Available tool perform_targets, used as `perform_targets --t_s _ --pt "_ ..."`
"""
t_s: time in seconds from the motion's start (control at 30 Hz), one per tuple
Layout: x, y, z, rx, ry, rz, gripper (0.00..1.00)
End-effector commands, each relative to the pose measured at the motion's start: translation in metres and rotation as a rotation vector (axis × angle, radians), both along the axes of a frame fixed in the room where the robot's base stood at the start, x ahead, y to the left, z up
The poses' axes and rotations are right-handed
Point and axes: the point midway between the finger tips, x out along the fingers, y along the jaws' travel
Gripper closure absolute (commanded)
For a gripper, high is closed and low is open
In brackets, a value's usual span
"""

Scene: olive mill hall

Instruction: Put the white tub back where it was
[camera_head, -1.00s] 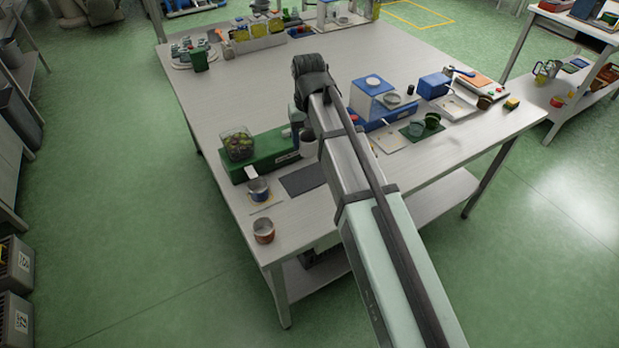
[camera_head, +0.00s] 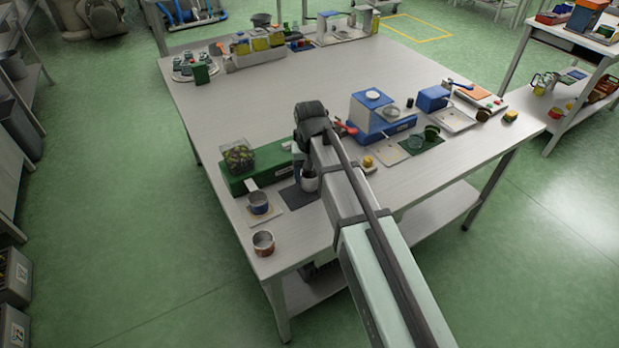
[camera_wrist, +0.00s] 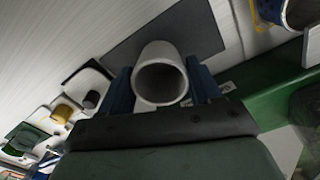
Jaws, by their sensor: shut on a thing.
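The white tub (camera_wrist: 158,54) is open-topped and sits between the two blue fingers of my gripper (camera_wrist: 160,82), which is shut on it. In the head view the tub (camera_head: 309,183) shows partly beside my arm, which hides much of the gripper. A dark grey mat (camera_head: 297,199) lies on the table under or just beside the tub; it also shows behind the tub in the wrist view (camera_wrist: 193,30). I cannot tell whether the tub touches the mat or hangs above it.
A green scale (camera_head: 268,165) carrying a clear box of olives (camera_head: 238,157) stands just left. A blue-rimmed cup (camera_head: 258,203) and a copper cup (camera_head: 263,242) are near the front-left edge. A blue-and-white device (camera_head: 370,112) stands right. The table's middle (camera_head: 250,105) is clear.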

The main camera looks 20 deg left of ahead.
Motion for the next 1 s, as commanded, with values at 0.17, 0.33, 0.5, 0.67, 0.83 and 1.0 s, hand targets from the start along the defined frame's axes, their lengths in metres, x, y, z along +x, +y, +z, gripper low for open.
perform_targets --t_s 0.17,0.33,0.5,0.67,0.83,1.0 --pt "0.0 0.0 -0.017 0.0 0.001 0.0 0.7" --pt "0.0 0.0 -0.018 0.0 0.0 0.0 0.7" --pt "0.0 0.0 -0.019 0.0 0.001 0.0 0.7" --pt "0.0 0.0 -0.021 0.0 0.0 0.0 0.28" --pt "0.0 0.0 -0.021 0.0 0.001 0.0 0.12" --pt "0.0 0.0 -0.021 0.0 0.001 0.0 0.11"
